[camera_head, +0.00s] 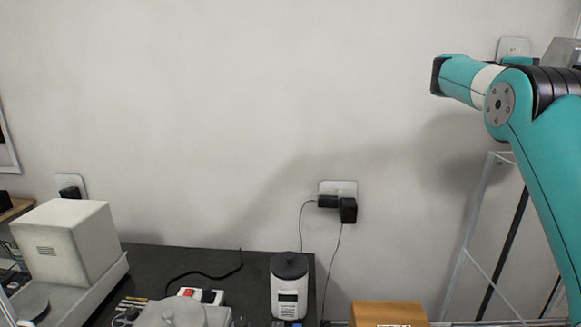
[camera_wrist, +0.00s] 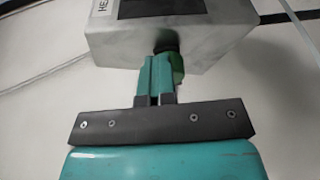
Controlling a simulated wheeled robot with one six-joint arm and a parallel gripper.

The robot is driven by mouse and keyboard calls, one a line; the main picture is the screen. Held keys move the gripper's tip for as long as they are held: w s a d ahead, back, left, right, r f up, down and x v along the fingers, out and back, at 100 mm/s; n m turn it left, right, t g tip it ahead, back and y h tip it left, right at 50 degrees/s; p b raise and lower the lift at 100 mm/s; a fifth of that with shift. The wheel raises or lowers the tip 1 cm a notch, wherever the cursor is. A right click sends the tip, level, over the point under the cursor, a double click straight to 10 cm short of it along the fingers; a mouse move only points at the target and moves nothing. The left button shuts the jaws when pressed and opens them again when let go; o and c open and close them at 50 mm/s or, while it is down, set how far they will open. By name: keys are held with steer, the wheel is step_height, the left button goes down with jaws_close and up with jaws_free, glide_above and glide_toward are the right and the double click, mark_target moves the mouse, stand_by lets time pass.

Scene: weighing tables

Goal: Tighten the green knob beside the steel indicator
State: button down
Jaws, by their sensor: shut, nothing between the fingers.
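In the wrist view, the steel indicator (camera_wrist: 205,40) is a grey metal box with a dark display panel and a partly cut-off label at the top of the picture. A short dark stem comes out of its near face. The green knob (camera_wrist: 179,66) shows as a darker green patch at that stem, mostly hidden by my fingers. My gripper (camera_wrist: 160,62) is shut, with its teal fingertips at the knob, just below the stem. I cannot tell whether they touch it. In the head view, my gripper and the knob do not show.
In the head view, a grey box (camera_head: 563,52) is partly hidden behind my arm at upper right. A dark table (camera_head: 150,258) holds a white boxy device (camera_head: 68,240) and a white-and-black bottle-like device (camera_head: 289,287). A cardboard box (camera_head: 388,313) is at the bottom.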

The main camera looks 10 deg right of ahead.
steer(key=shift+s+d+f+p, duration=0.15)
steer(key=shift+d+f+p, duration=0.15)
steer(key=shift+f+p, duration=0.4)
steer(key=shift+f, duration=0.55)
steer(key=w+a+p, duration=0.1)
steer(key=a, duration=0.5)
stand_by(0.5)
steer(key=shift+r, duration=0.1)
